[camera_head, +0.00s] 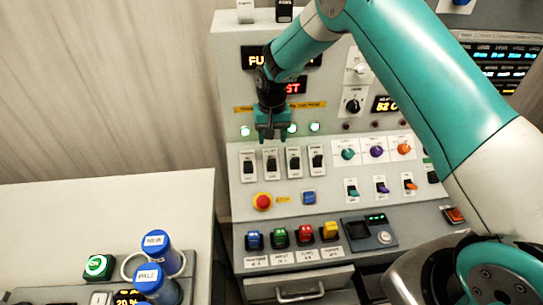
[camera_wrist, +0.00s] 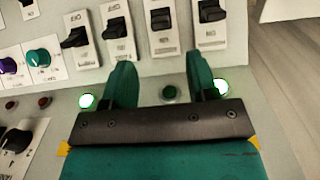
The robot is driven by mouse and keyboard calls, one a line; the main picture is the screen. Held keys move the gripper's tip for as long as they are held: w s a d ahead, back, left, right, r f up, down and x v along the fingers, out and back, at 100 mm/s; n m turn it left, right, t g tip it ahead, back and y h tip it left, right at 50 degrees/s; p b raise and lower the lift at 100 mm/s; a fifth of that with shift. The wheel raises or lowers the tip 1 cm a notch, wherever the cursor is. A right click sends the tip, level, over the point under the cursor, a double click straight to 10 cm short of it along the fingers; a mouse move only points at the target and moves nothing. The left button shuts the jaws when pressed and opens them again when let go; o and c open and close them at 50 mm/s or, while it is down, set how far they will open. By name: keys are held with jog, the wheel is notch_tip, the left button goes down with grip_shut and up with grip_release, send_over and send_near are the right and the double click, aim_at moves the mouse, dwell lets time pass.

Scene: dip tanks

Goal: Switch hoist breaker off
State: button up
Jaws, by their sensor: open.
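Four-in-a-row white breaker plates with black levers sit on the panel; from the left in the head view they are a first breaker (camera_head: 248,165), a second (camera_head: 271,163), a third (camera_head: 293,161) and a fourth (camera_head: 317,159). Their labels are too small to read, so I cannot tell which is the hoist. In the wrist view the row appears inverted, with a breaker (camera_wrist: 160,22) beyond the gap between my fingers. My gripper (camera_head: 270,137) is open and empty, above the second breaker in the head view. It also shows in the wrist view (camera_wrist: 162,75), apart from the levers.
Green lamps (camera_wrist: 87,100) line the panel above the breakers; one lamp (camera_wrist: 169,92) between my fingers is dark. A red emergency button (camera_head: 262,201) and a blue button (camera_head: 309,197) sit below. Coloured knobs (camera_head: 376,151) are at right. Blue-lidded jars (camera_head: 155,245) stand at lower left.

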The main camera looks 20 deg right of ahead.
aim_at(272, 160)
notch_tip(272, 160, down, 10)
jog(key=p, duration=0.2)
jog(key=shift+p, duration=0.4)
jog(key=shift+c, duration=0.4)
jog(key=c, duration=0.8)
jog(key=shift+c, duration=0.2)
